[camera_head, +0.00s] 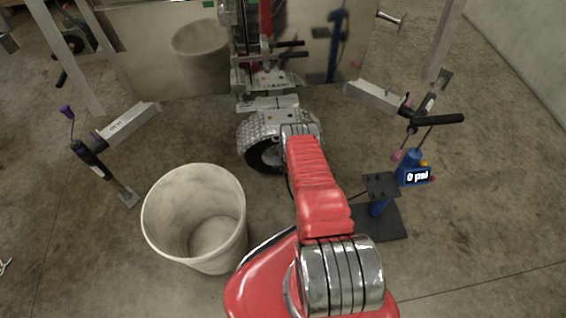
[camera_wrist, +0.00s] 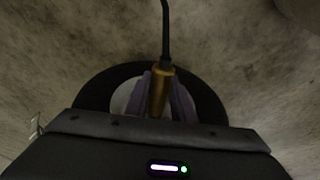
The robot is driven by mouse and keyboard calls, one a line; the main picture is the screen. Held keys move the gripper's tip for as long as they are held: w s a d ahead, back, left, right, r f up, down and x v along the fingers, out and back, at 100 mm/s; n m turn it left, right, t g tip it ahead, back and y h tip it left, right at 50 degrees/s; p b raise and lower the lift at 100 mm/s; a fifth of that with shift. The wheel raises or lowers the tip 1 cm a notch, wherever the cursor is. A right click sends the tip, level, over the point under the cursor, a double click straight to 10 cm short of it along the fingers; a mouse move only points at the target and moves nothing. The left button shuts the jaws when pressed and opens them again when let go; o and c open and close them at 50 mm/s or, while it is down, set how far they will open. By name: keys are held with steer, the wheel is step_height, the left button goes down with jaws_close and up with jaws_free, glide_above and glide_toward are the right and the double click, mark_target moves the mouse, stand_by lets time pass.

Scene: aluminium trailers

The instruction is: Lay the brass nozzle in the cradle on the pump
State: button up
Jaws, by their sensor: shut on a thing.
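The brass nozzle (camera_wrist: 159,92) shows in the wrist view, with a thin black hose running up from its far end. My gripper (camera_wrist: 160,80) is shut on the nozzle, one grey-purple finger on each side. In the head view my red arm hides the gripper and nozzle. The pump (camera_head: 410,167) stands to the right of my arm, with a blue body, a black T-handle and a display reading 0 psi. A small dark plate (camera_head: 380,184) on a blue post is beside it, over a black base; I cannot tell whether it is the cradle.
A pale open bin (camera_head: 194,215) stands left of my arm. A trailer jockey wheel (camera_head: 264,154) under a chequered fender is ahead. Trailer legs with jacks stand at left (camera_head: 93,160) and right (camera_head: 430,98). The concrete floor is clear at far right.

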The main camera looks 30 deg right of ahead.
jaws_close()
steer(key=shift+s+a, duration=0.35)
steer(key=shift+s, duration=0.4)
steer(key=shift+s+a, duration=0.3)
steer(key=shift+s, duration=0.45)
steer(key=shift+s+a, duration=0.35)
steer(key=shift+s, duration=0.4)
steer(key=shift+s+a, duration=0.1)
